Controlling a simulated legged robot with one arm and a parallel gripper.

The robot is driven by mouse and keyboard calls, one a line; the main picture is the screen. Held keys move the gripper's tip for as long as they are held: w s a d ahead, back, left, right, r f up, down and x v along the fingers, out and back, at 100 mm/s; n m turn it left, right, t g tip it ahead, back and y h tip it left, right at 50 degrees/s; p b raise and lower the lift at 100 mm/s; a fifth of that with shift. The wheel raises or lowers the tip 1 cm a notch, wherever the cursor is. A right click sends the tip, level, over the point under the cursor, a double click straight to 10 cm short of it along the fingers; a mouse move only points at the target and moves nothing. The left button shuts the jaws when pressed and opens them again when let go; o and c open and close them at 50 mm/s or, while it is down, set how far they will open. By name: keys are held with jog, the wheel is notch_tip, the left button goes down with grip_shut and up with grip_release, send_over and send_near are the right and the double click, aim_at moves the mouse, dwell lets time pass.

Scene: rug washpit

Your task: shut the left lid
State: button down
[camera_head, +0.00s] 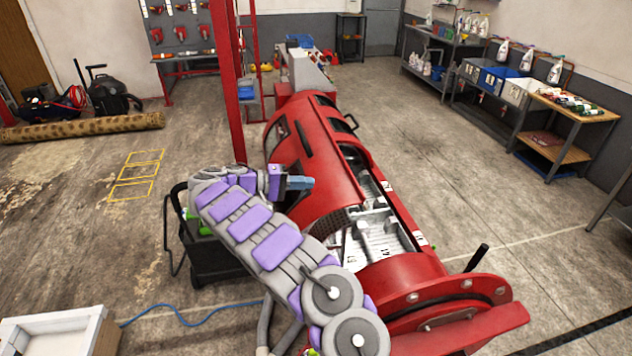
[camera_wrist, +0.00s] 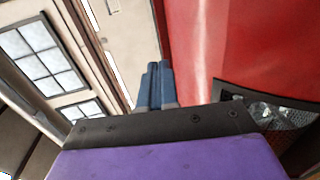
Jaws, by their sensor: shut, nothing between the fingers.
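A long red drum (camera_head: 405,272) lies across the middle of the head view. Its side facing right has an open hatch, with a pale ribbed inside (camera_head: 385,235) showing. A curved red panel with a dark slot-like handle, seemingly the left lid (camera_head: 322,165), stands over the drum's left side, away from the opening. My gripper (camera_head: 311,183), with blue fingers, is shut and empty in front of this panel. In the wrist view the shut fingers (camera_wrist: 158,82) are left of a large red surface (camera_wrist: 245,50). I cannot tell whether they touch it.
A red post (camera_head: 230,90) rises behind my arm. A black wheeled bin (camera_head: 205,255) stands left of the drum. A blue hose (camera_head: 190,318) lies on the floor near a white basin (camera_head: 55,330). Floor right of the drum is largely clear.

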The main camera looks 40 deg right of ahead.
aim_at(355, 183)
jog(key=x, duration=1.2)
jog(key=shift+s+d+f+p, duration=0.1)
jog(key=shift+d+p, duration=0.2)
jog(key=shift+d, duration=0.05)
jog(key=shift+s+d, duration=0.1)
jog(key=shift+d, duration=0.05)
